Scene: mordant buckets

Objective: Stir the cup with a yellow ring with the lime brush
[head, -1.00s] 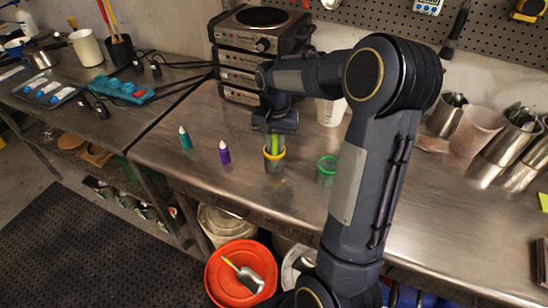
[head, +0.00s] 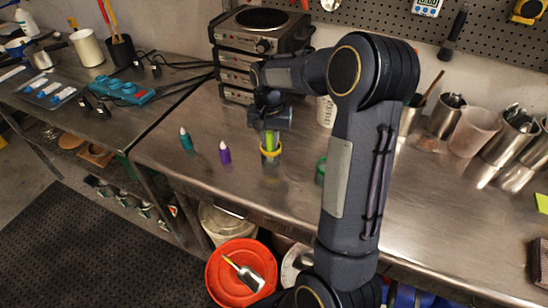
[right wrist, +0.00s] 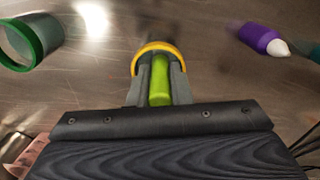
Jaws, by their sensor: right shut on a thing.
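The cup with a yellow ring (head: 270,154) stands on the steel bench; its ring (right wrist: 152,47) also shows in the right wrist view. My right gripper (head: 269,127) is above this cup, shut on the lime brush (head: 268,139). In the right wrist view, the brush (right wrist: 160,83) sits between the two fingers (right wrist: 159,75) and points down into the ring. The brush's lower end is hidden inside the cup. My left gripper is not in view.
A cup with a green ring (head: 320,169) stands to the right, partly behind my arm. A purple white-tipped item (head: 224,153) and a teal one (head: 186,140) stand to the left. A hot plate stack (head: 262,45) stands behind.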

